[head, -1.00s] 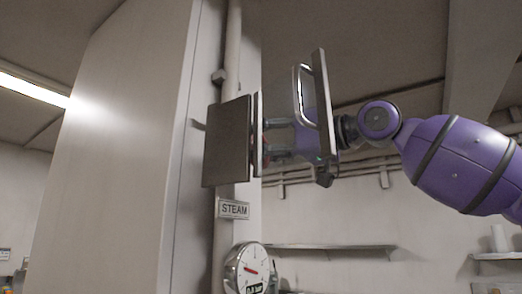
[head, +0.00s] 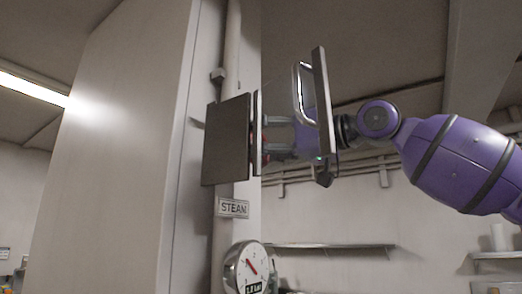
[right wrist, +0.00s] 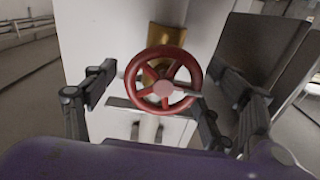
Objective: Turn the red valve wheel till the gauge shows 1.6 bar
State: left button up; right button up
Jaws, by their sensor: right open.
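The red valve wheel (right wrist: 163,80) faces the camera in the right wrist view, with a brass part behind it. In the head view it is almost wholly hidden by the dark panel. My right gripper (right wrist: 162,72) is open, one finger on each side of the wheel; I cannot tell if they touch the rim. In the head view its fingers (head: 267,136) reach behind the panel's edge. The round gauge (head: 251,267) is at the bottom, partly cut off. Its red needle points up-left; the digital reading below is too small to read surely. My left gripper is not in view.
A dark panel (head: 227,140) stands left of my right gripper. A door-like panel with a handle (head: 320,100) is beside my wrist. A STEAM sign (head: 233,208) sits above the gauge on a vertical pipe. A wall shelf (head: 330,247) is behind.

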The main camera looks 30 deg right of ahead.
jog(key=shift+s, duration=0.1)
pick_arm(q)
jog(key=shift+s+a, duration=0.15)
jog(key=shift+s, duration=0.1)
pick_arm(e)
jog(key=v, duration=1.2)
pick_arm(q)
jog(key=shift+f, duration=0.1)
